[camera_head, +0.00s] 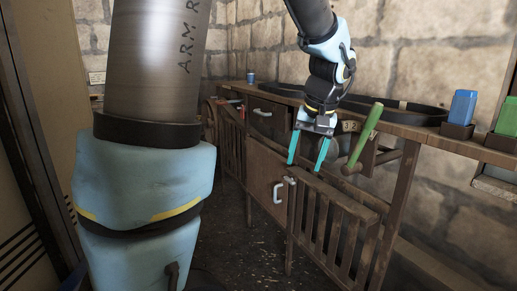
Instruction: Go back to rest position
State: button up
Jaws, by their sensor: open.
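My gripper (307,152) hangs from my arm at the upper middle of the head view. It points down with its two teal fingers spread apart and nothing between them. It is in front of the wooden workbench, above a slatted wooden part and beside a green-handled lever (366,133). The lever leans up to the right, and its lower end is near a wooden bar. I cannot tell how far the fingers are from the wood behind them.
A dark belt (397,106) lies along the bench top. A blue block (462,107) and a green block (507,118) stand in holders at right. A small blue object (251,77) is at the far left end. Cabinet doors have metal handles (279,190). Dark floor (245,245) is clear.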

jog(key=s+a+f+n+p, duration=0.1)
jog(key=s+a+f, duration=0.2)
jog(key=a, duration=0.6)
jog(key=s+a+f+g+h+p, duration=0.1)
jog(key=s+a+f+p, duration=0.1)
jog(key=a, duration=0.6)
jog(key=shift+s+a+f+n+h+p, duration=0.35)
jog(key=shift+s+f, duration=0.3)
jog(key=shift+s, duration=0.55)
